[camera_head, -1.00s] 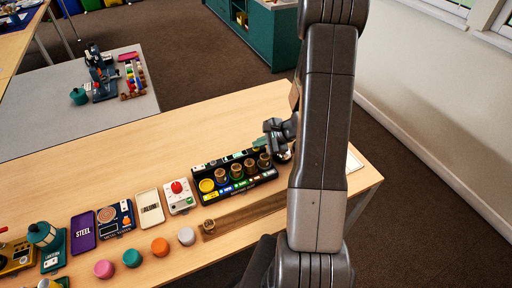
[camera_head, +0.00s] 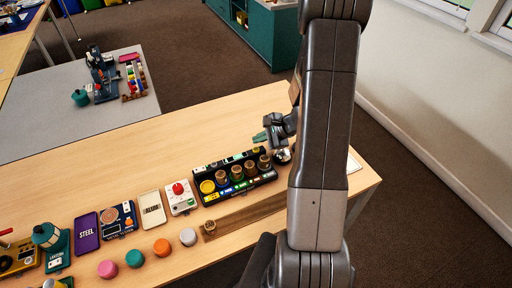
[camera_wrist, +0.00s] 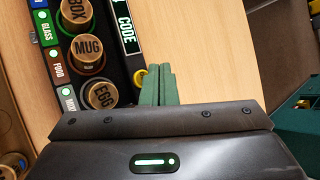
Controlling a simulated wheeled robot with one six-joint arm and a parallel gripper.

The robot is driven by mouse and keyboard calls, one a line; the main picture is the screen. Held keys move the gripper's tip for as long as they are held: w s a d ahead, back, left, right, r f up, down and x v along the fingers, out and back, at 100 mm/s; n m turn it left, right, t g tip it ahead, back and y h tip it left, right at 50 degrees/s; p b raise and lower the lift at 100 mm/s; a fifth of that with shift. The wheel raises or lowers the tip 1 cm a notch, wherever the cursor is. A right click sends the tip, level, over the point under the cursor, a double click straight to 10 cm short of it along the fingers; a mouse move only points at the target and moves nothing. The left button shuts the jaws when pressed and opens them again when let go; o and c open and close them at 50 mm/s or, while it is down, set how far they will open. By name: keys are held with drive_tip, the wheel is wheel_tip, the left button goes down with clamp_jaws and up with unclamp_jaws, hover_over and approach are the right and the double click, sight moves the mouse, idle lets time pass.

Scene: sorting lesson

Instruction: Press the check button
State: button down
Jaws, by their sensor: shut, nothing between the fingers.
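A white box with a round red button (camera_head: 178,188) stands on the table left of the black rack. A silver dome (camera_head: 282,156) sits at the rack's right end, below my gripper; I cannot tell which of the two is the check button. My gripper (camera_head: 261,136) is above the rack's back right corner, its green fingers shut and empty. In the wrist view the shut fingers (camera_wrist: 157,80) are beside the CODE strip (camera_wrist: 128,28). The red button and the dome are not visible in the wrist view.
The rack (camera_head: 211,198) holds several round pieces, including the MUG piece (camera_wrist: 88,48) and EGG piece (camera_wrist: 103,95). A wooden strip (camera_head: 240,217) lies in front. Coloured discs and small trays stand to the left. The table behind the rack is clear.

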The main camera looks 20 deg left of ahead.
sight(259, 150)
wheel_tip(259, 150, up, 4)
drive_tip(key=shift+f+p, duration=0.25)
drive_tip(key=shift+p, duration=0.65)
